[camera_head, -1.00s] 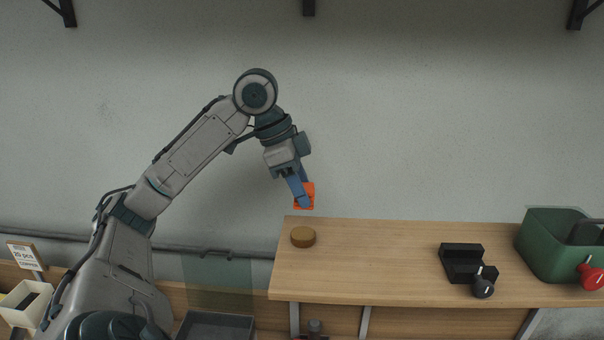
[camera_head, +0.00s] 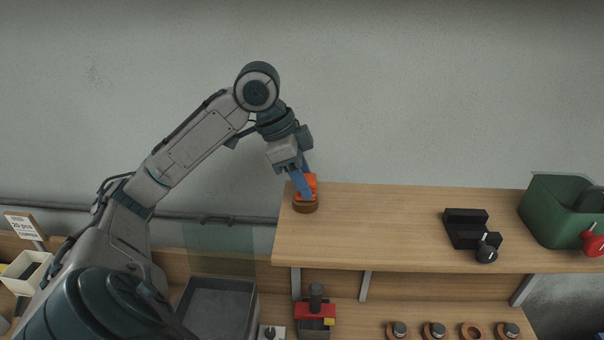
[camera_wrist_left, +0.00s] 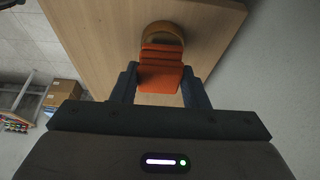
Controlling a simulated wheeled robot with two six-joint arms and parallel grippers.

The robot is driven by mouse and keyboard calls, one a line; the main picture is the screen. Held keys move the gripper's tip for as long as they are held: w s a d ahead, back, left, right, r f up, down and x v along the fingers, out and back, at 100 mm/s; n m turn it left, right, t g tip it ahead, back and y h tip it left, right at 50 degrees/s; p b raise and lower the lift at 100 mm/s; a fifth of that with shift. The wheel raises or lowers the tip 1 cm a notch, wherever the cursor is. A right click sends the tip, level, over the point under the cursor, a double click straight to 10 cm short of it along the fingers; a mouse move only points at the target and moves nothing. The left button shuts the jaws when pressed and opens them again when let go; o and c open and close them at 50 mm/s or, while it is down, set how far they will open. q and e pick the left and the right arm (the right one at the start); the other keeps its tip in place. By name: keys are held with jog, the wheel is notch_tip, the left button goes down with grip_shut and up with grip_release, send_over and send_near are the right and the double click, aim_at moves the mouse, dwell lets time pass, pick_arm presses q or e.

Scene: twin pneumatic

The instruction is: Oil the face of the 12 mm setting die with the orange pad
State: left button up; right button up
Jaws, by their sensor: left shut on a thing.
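My left gripper (camera_head: 304,190) is shut on the orange pad (camera_head: 311,182), pointing down at the left end of the wooden shelf. The pad is at a round brown dish (camera_head: 305,207) on the shelf, covering part of it. In the left wrist view the pad (camera_wrist_left: 160,70) sits between the fingers and overlaps the dish (camera_wrist_left: 162,30); I cannot tell whether they touch. On the lower bench a small press (camera_head: 315,312) has a red part. Several round copper-coloured pieces (camera_head: 434,330) stand to its right; I cannot tell which thing is the 12 mm die. My right gripper is not in view.
The wooden shelf (camera_head: 390,220) is clear in its middle. A black block (camera_head: 465,228), a dark knobbed piece (camera_head: 486,250) and a green bin (camera_head: 550,212) stand right. A grey tray (camera_head: 218,305) and a cream bin (camera_head: 22,275) are lower left.

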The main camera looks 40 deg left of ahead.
pick_arm(q)
jog(key=shift+w, duration=0.1)
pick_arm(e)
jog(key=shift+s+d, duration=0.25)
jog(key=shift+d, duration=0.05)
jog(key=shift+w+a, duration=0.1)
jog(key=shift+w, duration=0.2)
pick_arm(q)
jog(key=shift+f, duration=0.1)
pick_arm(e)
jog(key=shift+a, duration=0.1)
pick_arm(q)
jog(key=shift+a+f, duration=0.1)
jog(key=shift+f, duration=0.1)
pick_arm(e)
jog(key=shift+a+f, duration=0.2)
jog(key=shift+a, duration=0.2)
pick_arm(q)
jog(key=shift+f+b, duration=0.3)
jog(key=shift+b, duration=0.05)
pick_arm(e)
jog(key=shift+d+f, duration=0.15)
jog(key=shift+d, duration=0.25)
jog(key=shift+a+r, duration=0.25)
pick_arm(q)
jog(key=shift+f, duration=0.1)
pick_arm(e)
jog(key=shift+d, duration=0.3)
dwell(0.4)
